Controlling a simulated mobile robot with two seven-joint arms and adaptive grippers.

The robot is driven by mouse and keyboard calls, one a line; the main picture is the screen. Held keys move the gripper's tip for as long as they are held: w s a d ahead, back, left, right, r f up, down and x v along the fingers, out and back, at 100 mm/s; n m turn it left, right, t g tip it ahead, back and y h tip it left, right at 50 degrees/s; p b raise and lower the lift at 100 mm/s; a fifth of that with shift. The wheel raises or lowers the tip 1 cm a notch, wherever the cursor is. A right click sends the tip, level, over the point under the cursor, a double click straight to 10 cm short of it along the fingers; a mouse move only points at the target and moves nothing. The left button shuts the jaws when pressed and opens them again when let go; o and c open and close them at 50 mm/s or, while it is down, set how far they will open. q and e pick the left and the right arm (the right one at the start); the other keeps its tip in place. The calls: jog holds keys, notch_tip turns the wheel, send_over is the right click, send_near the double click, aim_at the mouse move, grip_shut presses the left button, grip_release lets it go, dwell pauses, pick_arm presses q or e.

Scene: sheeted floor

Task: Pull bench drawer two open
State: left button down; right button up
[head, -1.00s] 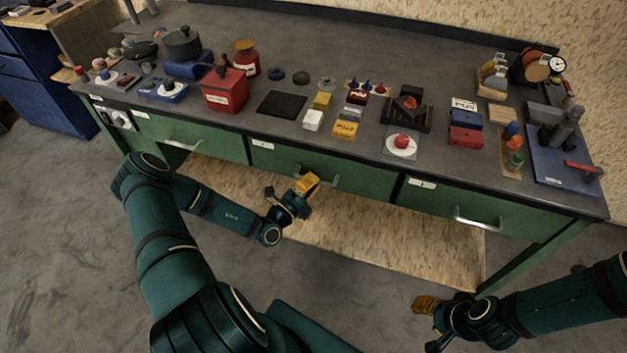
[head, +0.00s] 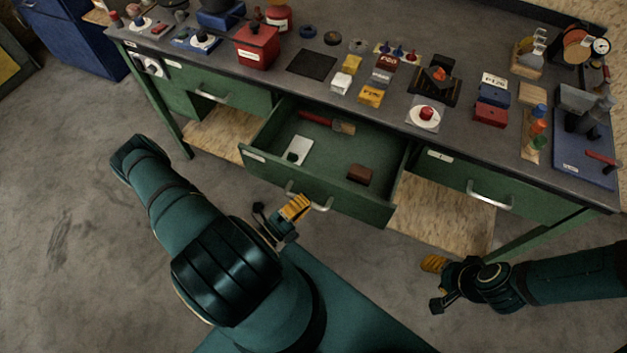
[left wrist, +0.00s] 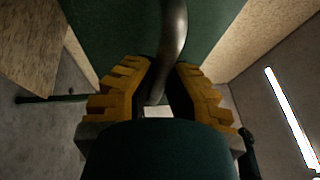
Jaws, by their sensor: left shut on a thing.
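The middle green drawer (head: 345,203) of the bench stands well open. Inside it lie a red-handled brush (head: 328,122), a white card-like item with a dark spot (head: 299,149) and a brown block (head: 360,175). My left gripper (head: 291,210) is at the drawer's front, shut on its metal bar handle (head: 321,206). In the left wrist view the handle (left wrist: 173,40) runs between the yellow finger pads of my left gripper (left wrist: 158,92). My right gripper (head: 432,284) is open and empty, low in front of the right drawer, apart from the bench.
The left drawer (head: 215,90) and right drawer (head: 480,186) are shut. The benchtop (head: 225,75) carries many small items, including a red box (head: 257,47) and a blue tray (head: 575,150). A wooden lower shelf (head: 440,218) lies below. The floor at left is clear.

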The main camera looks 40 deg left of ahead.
pick_arm(q)
jog(key=shift+s+d, duration=0.25)
jog(key=shift+s, duration=0.6)
jog(key=shift+s+d, duration=0.25)
jog(key=shift+s, duration=0.6)
jog(key=c, duration=1)
grip_release()
jog(key=v, duration=1.2)
